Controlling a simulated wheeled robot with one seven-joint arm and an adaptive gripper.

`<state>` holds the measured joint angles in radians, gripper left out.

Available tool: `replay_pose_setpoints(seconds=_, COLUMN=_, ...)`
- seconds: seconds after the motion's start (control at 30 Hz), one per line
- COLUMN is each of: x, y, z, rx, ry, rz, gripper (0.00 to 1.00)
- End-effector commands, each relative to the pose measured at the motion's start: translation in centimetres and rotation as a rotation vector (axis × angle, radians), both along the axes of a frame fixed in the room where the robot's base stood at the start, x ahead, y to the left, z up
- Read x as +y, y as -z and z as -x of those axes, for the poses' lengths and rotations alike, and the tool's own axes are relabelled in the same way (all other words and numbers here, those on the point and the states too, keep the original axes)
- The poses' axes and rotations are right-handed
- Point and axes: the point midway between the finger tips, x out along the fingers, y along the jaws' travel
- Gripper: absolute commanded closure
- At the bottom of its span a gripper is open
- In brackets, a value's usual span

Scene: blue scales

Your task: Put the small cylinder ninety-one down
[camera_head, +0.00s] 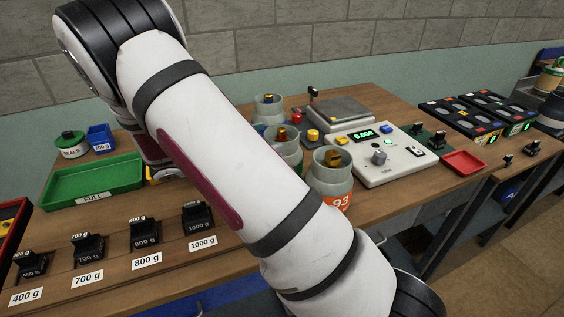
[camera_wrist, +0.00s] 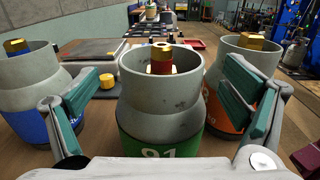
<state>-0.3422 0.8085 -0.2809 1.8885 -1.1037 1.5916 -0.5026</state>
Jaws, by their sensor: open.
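The small cylinder ninety-one (camera_wrist: 160,125) is grey with a green band marked 91 and a brass-and-red valve in its open collar. It is upright in the middle of the wrist view. My gripper (camera_wrist: 163,98) is open, with one teal-padded finger on each side of the cylinder and visible gaps between. Its base is cut off in the wrist view. In the head view, a matching grey cylinder (camera_head: 284,143) stands upright on the wooden table, partly hidden by my arm. My gripper's fingers are hidden there.
An orange-banded cylinder 93 (camera_head: 331,180) stands close on the right, and a blue-banded cylinder (camera_wrist: 28,90) on the left. The scale (camera_head: 385,150) is behind. A green tray marked FULL (camera_head: 93,182) and several black weights (camera_head: 145,235) occupy the table's left part.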

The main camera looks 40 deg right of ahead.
Motion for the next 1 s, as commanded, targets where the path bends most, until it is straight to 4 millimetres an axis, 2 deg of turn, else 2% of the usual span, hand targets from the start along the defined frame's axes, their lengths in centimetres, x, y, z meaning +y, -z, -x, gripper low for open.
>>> replay_pose_setpoints(seconds=0.23, x=-3.3, y=-0.1, z=1.2, rx=0.001, ry=0.003, rz=0.001, gripper=0.07)
replay_pose_setpoints(seconds=0.5, x=-3.7, y=0.0, z=1.2, rx=0.000, ry=0.001, rz=0.000, gripper=0.10)
replay_pose_setpoints(seconds=0.87, x=-3.7, y=0.0, z=1.2, rx=0.000, ry=0.001, rz=0.000, gripper=0.91)
replay_pose_setpoints(seconds=1.0, x=-3.7, y=-0.1, z=1.2, rx=0.000, ry=0.002, rz=0.003, gripper=0.92)
